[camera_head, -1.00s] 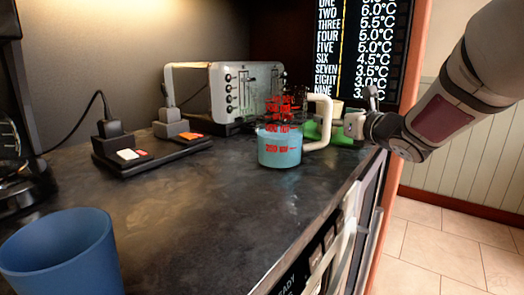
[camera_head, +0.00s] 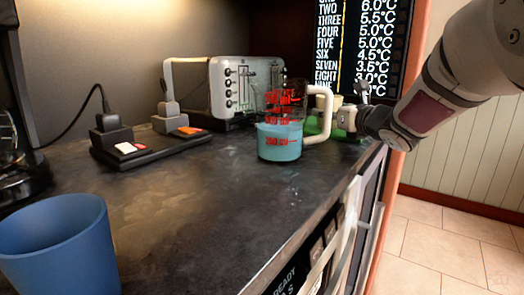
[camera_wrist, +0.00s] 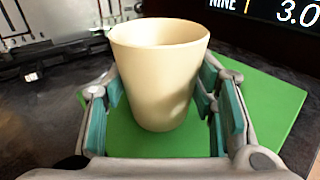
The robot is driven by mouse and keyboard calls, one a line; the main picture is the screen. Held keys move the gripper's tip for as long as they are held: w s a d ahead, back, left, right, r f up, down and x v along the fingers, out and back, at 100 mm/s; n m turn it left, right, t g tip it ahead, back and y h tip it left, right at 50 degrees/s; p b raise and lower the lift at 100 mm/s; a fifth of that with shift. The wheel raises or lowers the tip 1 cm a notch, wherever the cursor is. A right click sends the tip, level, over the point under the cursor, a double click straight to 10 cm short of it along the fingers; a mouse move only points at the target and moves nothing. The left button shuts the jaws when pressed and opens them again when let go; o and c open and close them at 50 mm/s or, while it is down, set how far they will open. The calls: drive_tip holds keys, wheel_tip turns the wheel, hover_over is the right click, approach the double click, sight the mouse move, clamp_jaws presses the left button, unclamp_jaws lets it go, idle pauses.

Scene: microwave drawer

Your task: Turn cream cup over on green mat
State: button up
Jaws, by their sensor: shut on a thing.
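The cream cup (camera_wrist: 160,75) stands with its open rim up in the wrist view, wider at the top than at the base. My gripper (camera_wrist: 160,105) is shut on it, one finger on each side. The green mat (camera_wrist: 262,100) lies beneath and around the cup. I cannot tell whether the cup's base touches the mat. In the head view my gripper (camera_head: 350,118) is at the far right end of the counter, and the cup is mostly hidden behind the jug handle and gripper.
A glass measuring jug (camera_head: 280,143) with pale blue liquid stands close in front of the mat. A toaster (camera_head: 232,90) stands behind. A blue cup (camera_head: 55,245) is at the near left, and a black power strip (camera_head: 150,152) lies at the left. The middle counter is clear.

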drive_tip(key=shift+c, duration=0.4)
drive_tip(key=shift+r, duration=0.1)
wheel_tip(320, 180, up, 10)
drive_tip(key=p, duration=0.5)
idle(0.3)
drive_tip(key=shift+m+y+p, duration=0.5)
drive_tip(key=shift+m+p, duration=0.9)
drive_tip(key=shift+m, duration=1.4)
